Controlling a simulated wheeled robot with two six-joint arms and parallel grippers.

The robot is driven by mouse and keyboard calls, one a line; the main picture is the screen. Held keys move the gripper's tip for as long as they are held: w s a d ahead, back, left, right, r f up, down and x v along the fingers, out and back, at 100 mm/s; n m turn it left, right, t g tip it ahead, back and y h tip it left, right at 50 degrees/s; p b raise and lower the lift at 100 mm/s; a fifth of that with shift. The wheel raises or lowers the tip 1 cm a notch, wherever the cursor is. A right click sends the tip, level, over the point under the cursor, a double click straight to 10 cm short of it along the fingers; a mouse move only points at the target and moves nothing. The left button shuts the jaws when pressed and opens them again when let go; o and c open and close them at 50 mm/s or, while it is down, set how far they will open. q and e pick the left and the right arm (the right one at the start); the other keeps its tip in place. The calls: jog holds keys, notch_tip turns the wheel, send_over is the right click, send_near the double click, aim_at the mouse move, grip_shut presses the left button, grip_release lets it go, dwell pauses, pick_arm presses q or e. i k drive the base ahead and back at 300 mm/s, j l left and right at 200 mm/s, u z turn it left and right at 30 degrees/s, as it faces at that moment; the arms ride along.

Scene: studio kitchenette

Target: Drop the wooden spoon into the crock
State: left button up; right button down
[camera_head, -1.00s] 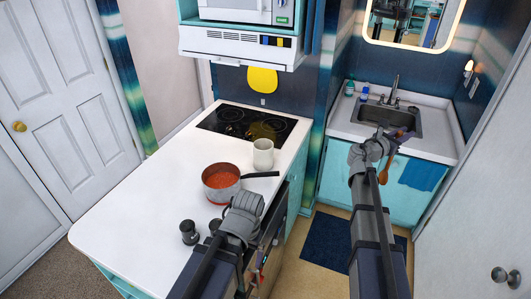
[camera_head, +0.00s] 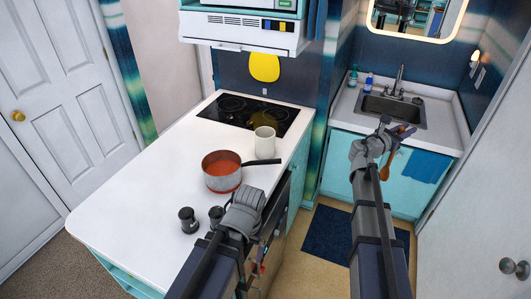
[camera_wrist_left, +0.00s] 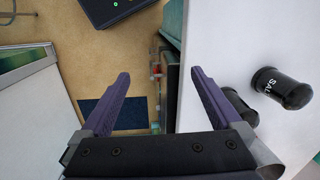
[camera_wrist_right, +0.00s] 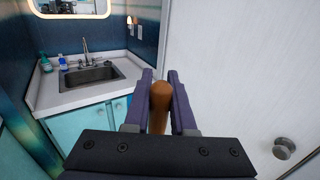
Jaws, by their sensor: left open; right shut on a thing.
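The wooden spoon (camera_head: 385,168) hangs from my right gripper (camera_head: 402,132), bowl end down, in front of the sink cabinet. In the right wrist view, its brown handle (camera_wrist_right: 159,105) is between the two purple fingers. The crock (camera_head: 265,141) is a plain off-white cup standing upright on the white counter, beside the cooktop. My right gripper is well to the right of it. My left gripper (camera_wrist_left: 158,78) is open and empty over the counter's front edge. In the head view its fingers are mostly hidden behind my own arm.
Two dark shakers (camera_head: 188,220) are near my left arm. The black cooktop (camera_head: 240,112) lies behind. A sink (camera_head: 393,109) is at right. The counter's left is clear.

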aim_at(269, 153)
jog(key=i+u, duration=0.1)
jog(key=u, duration=0.3)
jog(key=i+l+u, duration=0.1)
jog(key=u, duration=0.35)
jog(key=i+l+u, duration=0.1)
jog(key=u, duration=0.3)
jog(key=l+u, duration=0.15)
jog(key=u, duration=0.25)
jog(key=l, duration=0.35)
jog(key=k+l, duration=0.1)
jog(key=l, duration=0.25)
